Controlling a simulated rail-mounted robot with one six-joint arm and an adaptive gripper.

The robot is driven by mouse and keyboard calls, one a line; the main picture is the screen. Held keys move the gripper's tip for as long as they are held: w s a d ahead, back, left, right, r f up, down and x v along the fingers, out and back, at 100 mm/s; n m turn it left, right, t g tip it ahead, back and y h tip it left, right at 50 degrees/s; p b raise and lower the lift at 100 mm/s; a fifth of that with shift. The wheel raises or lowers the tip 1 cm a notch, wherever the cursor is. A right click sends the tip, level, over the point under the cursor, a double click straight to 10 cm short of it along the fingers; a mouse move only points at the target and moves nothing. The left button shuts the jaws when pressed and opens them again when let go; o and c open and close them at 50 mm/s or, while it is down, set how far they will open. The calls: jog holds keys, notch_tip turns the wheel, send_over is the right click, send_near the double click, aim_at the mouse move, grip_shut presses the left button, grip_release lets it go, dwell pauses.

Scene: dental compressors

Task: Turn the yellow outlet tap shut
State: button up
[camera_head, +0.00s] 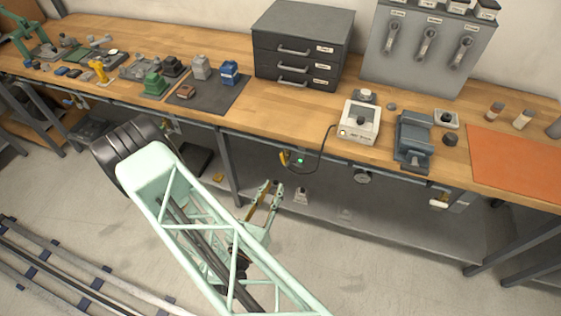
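A small yellow lever (284,157), which looks like the tap, shows at the bench's front edge, beside a green light (300,161). Its exact angle is too small to tell. My gripper (271,186) is in front of the bench, below and a little left of the lever in the picture, and apart from it. Its two fingers are spread with nothing seen between them. My pale green arm reaches up from the bottom and hides part of the floor and lower shelf.
A wooden bench (300,112) spans the view, with a steel lower shelf (350,225) beneath. A black cable (326,150) hangs beside the light from a white device (358,122). A bench leg (228,168) stands left of my gripper. A rail (60,270) lies on the floor.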

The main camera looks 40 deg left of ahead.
aim_at(282, 160)
jog(key=shift+s+a+f+n+y, duration=0.3)
jog(key=shift+s+a+n+y, duration=0.15)
jog(key=shift+s+n, duration=0.2)
jog(key=shift+w, duration=0.15)
jog(key=shift+b+x, duration=0.3)
jog(key=shift+x, duration=6.45)
jog(key=shift+f, duration=0.15)
jog(key=shift+c, duration=0.9)
grip_shut()
